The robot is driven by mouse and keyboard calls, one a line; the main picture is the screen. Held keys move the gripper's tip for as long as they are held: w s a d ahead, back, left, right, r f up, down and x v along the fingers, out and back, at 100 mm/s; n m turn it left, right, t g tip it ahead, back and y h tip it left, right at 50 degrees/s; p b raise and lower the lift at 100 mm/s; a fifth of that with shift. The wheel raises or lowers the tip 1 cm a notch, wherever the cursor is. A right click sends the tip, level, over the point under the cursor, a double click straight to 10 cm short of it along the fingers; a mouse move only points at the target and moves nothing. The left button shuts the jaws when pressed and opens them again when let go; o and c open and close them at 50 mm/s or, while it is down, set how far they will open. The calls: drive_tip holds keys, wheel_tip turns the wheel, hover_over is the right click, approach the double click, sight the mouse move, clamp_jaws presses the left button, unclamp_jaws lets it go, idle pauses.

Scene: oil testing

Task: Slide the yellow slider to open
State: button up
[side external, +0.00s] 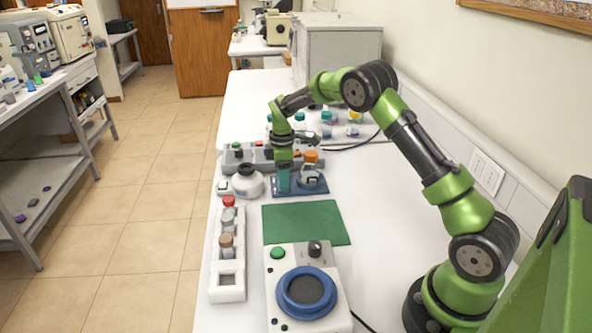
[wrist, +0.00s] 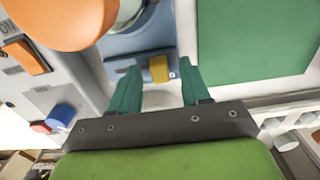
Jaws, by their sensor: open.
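The yellow slider (wrist: 159,68) is a small block on the blue-grey plate of a device (wrist: 142,42) in the wrist view. My gripper (wrist: 160,80) is open, with one teal finger on each side of the slider in that picture. I see a gap between each finger and the slider; whether the fingers reach down to its height I cannot tell. In the side view my gripper (side external: 284,180) points down over the left part of the blue-based device (side external: 315,188). The slider is hidden there behind the gripper.
An orange knob (side external: 311,156) rises close behind my gripper, on the device side. A white round bottle (side external: 247,182) stands to the left. A green mat (side external: 305,225) lies flat in front. A white tube rack (side external: 227,290) and a blue-ringed instrument (side external: 306,292) are nearer the camera.

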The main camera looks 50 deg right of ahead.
drive_tip(key=shift+c, duration=0.3)
clamp_jaws()
drive_tip(key=shift+w+d, duration=1.9)
drive_tip(key=shift+w, duration=0.05)
drive_tip(key=shift+o, duration=0.3)
unclamp_jaws()
wheel_tip(320, 180, up, 17)
